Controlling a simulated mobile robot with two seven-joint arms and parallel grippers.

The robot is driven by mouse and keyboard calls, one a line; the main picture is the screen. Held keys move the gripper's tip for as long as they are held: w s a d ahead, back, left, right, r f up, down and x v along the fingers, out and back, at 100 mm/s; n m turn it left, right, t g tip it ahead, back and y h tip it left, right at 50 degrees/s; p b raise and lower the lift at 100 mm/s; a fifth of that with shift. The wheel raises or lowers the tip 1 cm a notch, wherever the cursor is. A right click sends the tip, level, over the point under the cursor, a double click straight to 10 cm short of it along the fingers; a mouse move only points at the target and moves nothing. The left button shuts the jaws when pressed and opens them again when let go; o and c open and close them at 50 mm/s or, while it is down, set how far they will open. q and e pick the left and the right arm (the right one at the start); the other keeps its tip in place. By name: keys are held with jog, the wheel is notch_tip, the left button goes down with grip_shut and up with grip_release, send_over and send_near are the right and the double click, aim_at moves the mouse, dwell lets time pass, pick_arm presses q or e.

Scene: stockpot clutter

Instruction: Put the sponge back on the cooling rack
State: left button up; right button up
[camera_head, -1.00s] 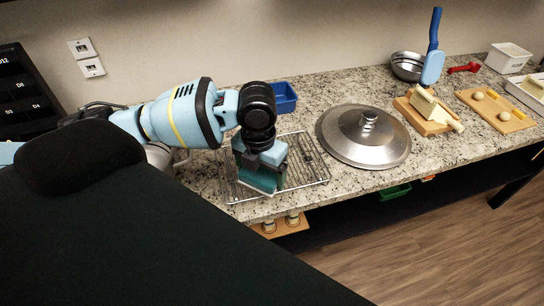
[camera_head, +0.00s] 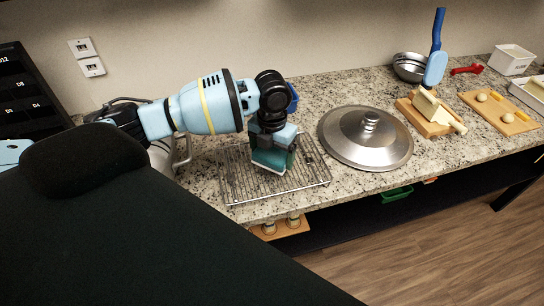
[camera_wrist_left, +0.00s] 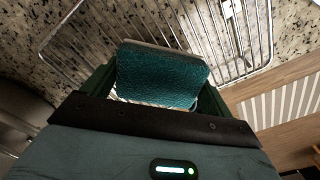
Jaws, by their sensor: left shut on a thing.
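A teal sponge (camera_wrist_left: 160,76) with a pale edge is between the fingers of my left gripper (camera_head: 272,160), which is shut on it. The sponge also shows in the head view (camera_head: 268,168), partly covered by the gripper. The wire cooling rack (camera_head: 240,190) lies on the granite counter, and the gripper and sponge are over its middle. The rack's wires show behind the sponge in the left wrist view (camera_wrist_left: 205,32). I cannot tell whether the sponge touches the wires. My right gripper is not in view.
A steel pot lid (camera_head: 368,140) lies right of the rack. A blue container (camera_head: 292,97) is partly hidden behind my arm. A metal pot (camera_head: 162,155) stands left of the rack. Further right are a cutting board (camera_head: 440,128) and a metal bowl (camera_head: 408,66).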

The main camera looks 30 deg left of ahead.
aim_at(272, 153)
pick_arm(q)
jog(key=shift+f, duration=0.75)
jog(key=shift+f, duration=0.2)
jog(key=o, duration=0.8)
jog(key=shift+r, duration=0.15)
notch_tip(272, 153, up, 12)
